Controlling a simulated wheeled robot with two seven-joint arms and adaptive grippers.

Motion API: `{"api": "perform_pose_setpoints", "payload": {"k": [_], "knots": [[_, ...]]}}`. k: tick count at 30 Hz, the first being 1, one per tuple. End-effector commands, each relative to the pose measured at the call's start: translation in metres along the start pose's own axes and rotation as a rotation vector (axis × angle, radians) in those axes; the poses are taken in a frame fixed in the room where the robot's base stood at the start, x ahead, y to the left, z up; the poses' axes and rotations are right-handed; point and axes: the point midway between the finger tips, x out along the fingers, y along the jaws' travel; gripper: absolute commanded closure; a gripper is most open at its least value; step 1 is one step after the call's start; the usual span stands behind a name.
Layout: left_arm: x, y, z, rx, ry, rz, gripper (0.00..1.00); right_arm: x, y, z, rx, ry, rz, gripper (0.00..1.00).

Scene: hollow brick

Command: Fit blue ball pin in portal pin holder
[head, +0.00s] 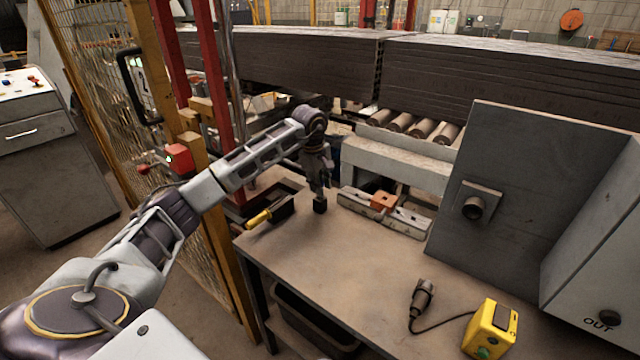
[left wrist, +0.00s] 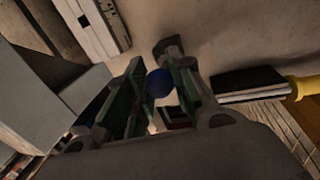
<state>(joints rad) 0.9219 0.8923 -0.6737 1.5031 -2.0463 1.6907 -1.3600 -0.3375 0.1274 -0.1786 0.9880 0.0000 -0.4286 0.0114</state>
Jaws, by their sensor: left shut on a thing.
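My left gripper (head: 320,203) points down over the far left part of the workbench. It also shows in the left wrist view (left wrist: 160,80), where its fingers are shut on the blue ball pin (left wrist: 159,83). The pin's round blue end shows between the fingers; the rest of it is hidden. In the head view I cannot make out the pin. A pale, long fixture with an orange block (head: 384,202) lies on the bench to the right of the gripper. Its pale body also shows in the left wrist view (left wrist: 98,22). I cannot tell whether it is the portal pin holder. My right gripper is out of view.
A brush with a yellow handle (head: 259,218) lies left of the gripper at the bench edge. A dark plug with a cable (head: 422,297) and a yellow box (head: 490,328) are in front. A grey metal panel (head: 520,190) stands at right. The middle of the workbench (head: 340,260) is clear.

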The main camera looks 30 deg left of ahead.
Motion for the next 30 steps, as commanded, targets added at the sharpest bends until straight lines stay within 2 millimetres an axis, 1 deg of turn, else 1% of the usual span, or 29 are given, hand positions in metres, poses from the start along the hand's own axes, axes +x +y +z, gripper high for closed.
{"api": "perform_pose_setpoints", "payload": {"k": [15, 16, 21, 22, 30], "knots": [[0.0023, -0.0005, -0.0001, 0.0, 0.0, 0.0, 1.0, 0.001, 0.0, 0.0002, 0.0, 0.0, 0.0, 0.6], [0.0023, -0.0005, -0.0001, 0.0, 0.0, 0.0, 0.76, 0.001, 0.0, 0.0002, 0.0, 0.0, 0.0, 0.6], [0.0022, -0.0005, -0.0001, 0.0, 0.0, 0.0, 0.54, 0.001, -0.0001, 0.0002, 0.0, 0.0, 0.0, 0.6], [0.0022, -0.0005, -0.0001, 0.0, 0.0, 0.0, 0.52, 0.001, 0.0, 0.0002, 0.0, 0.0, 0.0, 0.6], [0.0023, -0.0005, -0.0001, 0.0, 0.0, 0.0, 0.52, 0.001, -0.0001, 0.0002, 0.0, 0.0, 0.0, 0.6]]}}
